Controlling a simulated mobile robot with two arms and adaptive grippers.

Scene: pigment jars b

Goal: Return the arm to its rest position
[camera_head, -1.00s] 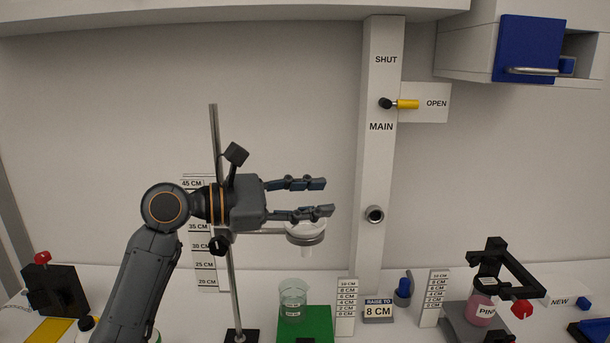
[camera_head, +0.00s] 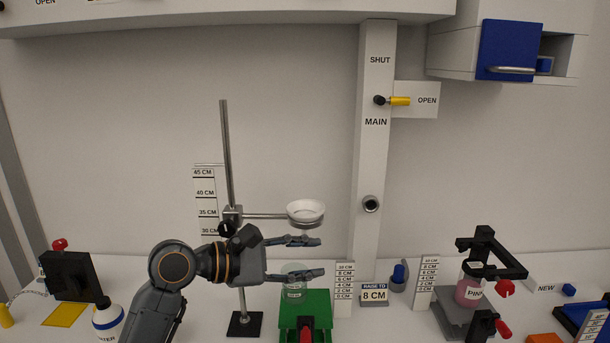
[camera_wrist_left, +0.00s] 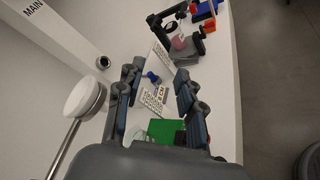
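My left gripper (camera_head: 305,258) is in the middle of the head view, its fingers apart with nothing between them. It is in front of the metal stand (camera_head: 228,160), below the white dish (camera_head: 306,211) on the stand's side arm. Its lower finger partly covers the glass beaker (camera_head: 294,290) on the green block (camera_head: 318,305). In the left wrist view both fingers (camera_wrist_left: 155,100) are spread and empty, and the dish (camera_wrist_left: 84,97) is to their left. My right gripper does not show.
A pink jar (camera_head: 470,290) is in a black holder at right. A ruler (camera_head: 344,290) and an 8 CM sign (camera_head: 374,294) stand right of the green block. A white bottle (camera_head: 107,322) is at lower left.

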